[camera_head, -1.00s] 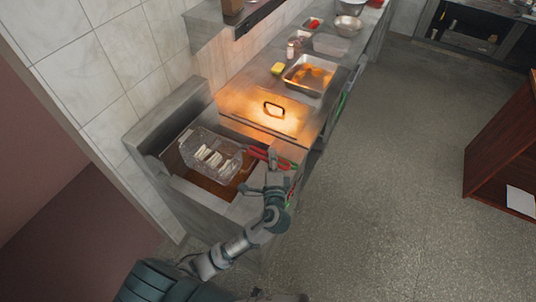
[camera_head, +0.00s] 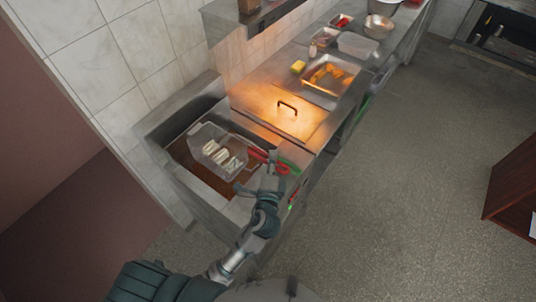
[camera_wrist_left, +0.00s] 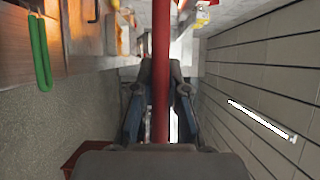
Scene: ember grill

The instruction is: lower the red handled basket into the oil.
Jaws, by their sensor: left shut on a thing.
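The clear wire basket (camera_head: 207,143) holds several white sticks (camera_head: 222,156) and hangs over the open vat, looking somewhat tilted. Brown oil (camera_head: 199,174) shows to the left of and below it; I cannot tell whether the basket's bottom touches it. Its red handle (camera_head: 257,154) reaches right, toward the counter's front edge. My left gripper (camera_head: 268,180) is shut on this handle. In the left wrist view the red handle (camera_wrist_left: 160,60) runs upward from between the fingers (camera_wrist_left: 160,112). My right gripper is not in view.
A closed metal lid with a black grip (camera_head: 287,106) lies beside the vat under warm light. A green handle (camera_head: 289,166) is close by the red one; it also shows in the left wrist view (camera_wrist_left: 40,55). A tray of orange food (camera_head: 330,78) and a yellow sponge (camera_head: 298,67) are farther back.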

